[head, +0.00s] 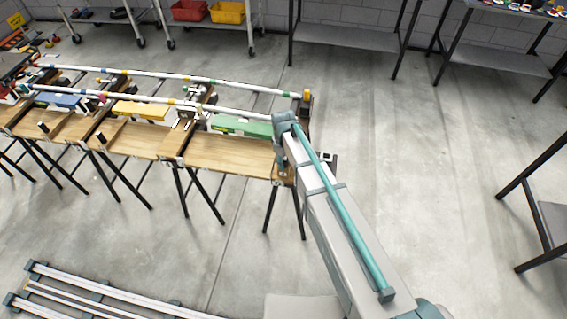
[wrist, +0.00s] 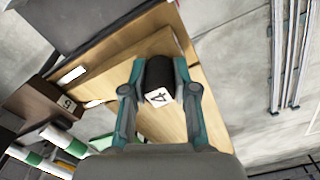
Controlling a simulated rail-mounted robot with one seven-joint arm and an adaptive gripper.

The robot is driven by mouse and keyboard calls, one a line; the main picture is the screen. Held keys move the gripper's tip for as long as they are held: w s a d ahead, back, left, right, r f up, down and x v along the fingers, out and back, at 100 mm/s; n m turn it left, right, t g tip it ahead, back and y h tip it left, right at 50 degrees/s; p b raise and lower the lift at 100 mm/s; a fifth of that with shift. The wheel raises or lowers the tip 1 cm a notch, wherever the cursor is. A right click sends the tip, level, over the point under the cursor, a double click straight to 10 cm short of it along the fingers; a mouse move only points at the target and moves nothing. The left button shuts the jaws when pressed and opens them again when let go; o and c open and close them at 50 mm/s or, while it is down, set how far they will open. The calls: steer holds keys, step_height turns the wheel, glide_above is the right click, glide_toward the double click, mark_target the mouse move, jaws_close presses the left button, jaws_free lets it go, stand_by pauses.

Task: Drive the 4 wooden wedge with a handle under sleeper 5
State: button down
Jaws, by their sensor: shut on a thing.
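In the wrist view, my gripper (wrist: 160,78) is shut on the black handle (wrist: 160,72) of the wedge, which bears a white label with a 4. The handle stands between the two teal fingers. Sleeper 5 (wrist: 40,105), a dark brown block with a white 5 label, lies to the left of my gripper, apart from the handle. Whether the wedge's tip touches the sleeper is hidden.
A striped white rail (wrist: 60,138) runs by the sleeper at lower left. In the head view, the wooden bench (head: 228,154) carries striped rails (head: 165,100) and a green block (head: 240,126). Grey metal rails (head: 95,296) lie in the foreground.

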steer(key=shift+w+d+f+p, duration=0.1)
steer(key=shift+w+d, duration=0.25)
steer(key=shift+w, duration=2.2)
steer(key=shift+w+d+r+p, duration=0.1)
steer(key=shift+w+d, duration=0.2)
steer(key=shift+w, duration=2.25)
steer(key=shift+w+d+f+p, duration=0.1)
steer(key=shift+w+d, duration=0.25)
steer(key=shift+w, duration=2.2)
steer(key=shift+w, duration=0.1)
steer(key=c, duration=0.8)
jaws_free()
steer(key=shift+w, duration=0.1)
steer(key=shift+o, duration=0.4)
steer(key=o, duration=0.5)
steer(key=shift+s, duration=0.2)
steer(key=shift+s, duration=0.15)
steer(key=shift+s+a+r+p, duration=0.1)
steer(key=shift+s+r+p, duration=0.3)
steer(key=shift+r, duration=0.5)
steer(key=shift+s+r+p, duration=0.15)
steer(key=shift+s+r, duration=0.4)
steer(key=shift+r, duration=0.3)
